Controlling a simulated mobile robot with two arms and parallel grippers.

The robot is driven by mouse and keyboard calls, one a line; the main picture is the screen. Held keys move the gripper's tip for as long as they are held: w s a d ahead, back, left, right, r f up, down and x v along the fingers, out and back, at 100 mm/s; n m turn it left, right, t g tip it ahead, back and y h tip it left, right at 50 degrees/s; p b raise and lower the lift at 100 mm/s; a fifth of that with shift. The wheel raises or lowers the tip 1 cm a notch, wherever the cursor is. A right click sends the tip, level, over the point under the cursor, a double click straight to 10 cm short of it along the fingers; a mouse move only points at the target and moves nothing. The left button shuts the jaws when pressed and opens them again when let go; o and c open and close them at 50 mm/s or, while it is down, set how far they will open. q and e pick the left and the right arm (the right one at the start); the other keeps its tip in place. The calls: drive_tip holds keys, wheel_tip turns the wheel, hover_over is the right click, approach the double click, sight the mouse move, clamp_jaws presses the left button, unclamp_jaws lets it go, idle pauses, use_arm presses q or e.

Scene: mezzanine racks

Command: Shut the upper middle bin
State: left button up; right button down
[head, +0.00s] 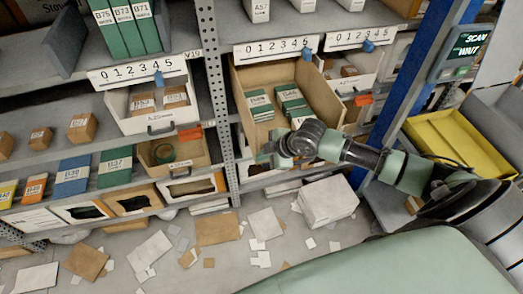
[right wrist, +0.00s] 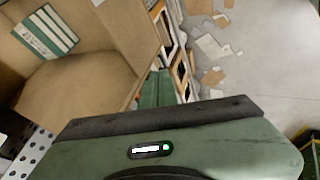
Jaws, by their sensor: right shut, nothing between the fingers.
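The upper middle bin (head: 322,94) is a tan cardboard bin, pulled out from its shelf so that its inside shows in the head view. Two stacks of green-and-white packets (head: 292,104) lie in it. My right gripper (head: 268,154) is at the near end of the bin, low by its front; it is shut and empty. I cannot tell whether it touches the bin. The right wrist view shows the bin's tan wall (right wrist: 85,85) close by, with green-and-white packets (right wrist: 45,35) inside. The bin's front is partly hidden by my arm. My left gripper is not in view.
A white bin (head: 150,122) and a lower tan bin (head: 190,152) stand left of the perforated post (head: 212,75). A blue post (head: 410,85) and a yellow tray (head: 450,140) are at right. Papers and a white box stack (head: 328,202) lie on the floor.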

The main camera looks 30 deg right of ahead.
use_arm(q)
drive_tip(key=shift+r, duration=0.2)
use_arm(e)
drive_tip(key=shift+w+d, duration=0.15)
drive_tip(key=shift+w, duration=0.35)
